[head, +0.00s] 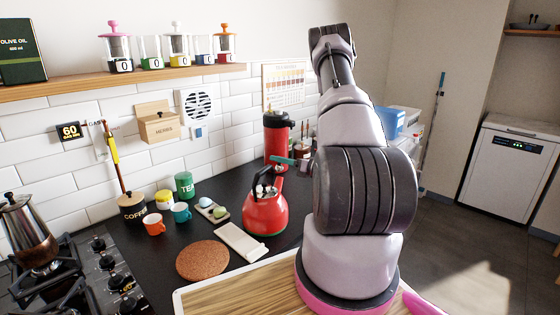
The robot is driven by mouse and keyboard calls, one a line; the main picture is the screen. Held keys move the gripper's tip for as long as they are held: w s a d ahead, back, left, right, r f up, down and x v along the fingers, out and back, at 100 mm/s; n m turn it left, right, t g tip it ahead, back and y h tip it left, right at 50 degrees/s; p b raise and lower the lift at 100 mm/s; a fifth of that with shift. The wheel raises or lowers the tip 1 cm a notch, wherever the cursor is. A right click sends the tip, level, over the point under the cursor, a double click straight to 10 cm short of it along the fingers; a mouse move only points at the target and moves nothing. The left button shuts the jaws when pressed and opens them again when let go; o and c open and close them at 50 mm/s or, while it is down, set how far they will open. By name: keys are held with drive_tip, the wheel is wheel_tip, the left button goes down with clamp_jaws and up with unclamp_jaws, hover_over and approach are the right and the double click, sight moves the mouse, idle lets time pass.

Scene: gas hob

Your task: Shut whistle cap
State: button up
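A red kettle (265,214) with a black handle (264,180) stands upright on the dark counter, left of my arm. Its spout seems to point up and right, and I cannot make out whether the whistle cap is open or shut. A small teal piece (283,161) shows just above and right of the kettle handle, beside my arm. It may be a finger of my gripper. The rest of the gripper is hidden behind my arm, so its opening and any contact with the kettle cannot be seen.
A red flask (277,138) stands behind the kettle. A white rest (242,242), a round cork mat (203,260) and a grey tray (212,210) lie to its left. Mugs and jars stand farther left, beside the gas hob (92,275). A wooden board (240,292) lies in front.

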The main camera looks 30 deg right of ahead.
clamp_jaws()
drive_tip(key=shift+d, duration=0.1)
drive_tip(key=w+d+f+m, duration=0.2)
drive_tip(key=f+m, duration=0.4)
drive_tip(key=m, duration=1.3)
drive_tip(key=shift+w+d+f, duration=0.15)
drive_tip(key=shift+d+f, duration=0.05)
drive_tip(key=shift+d, duration=0.45)
unclamp_jaws()
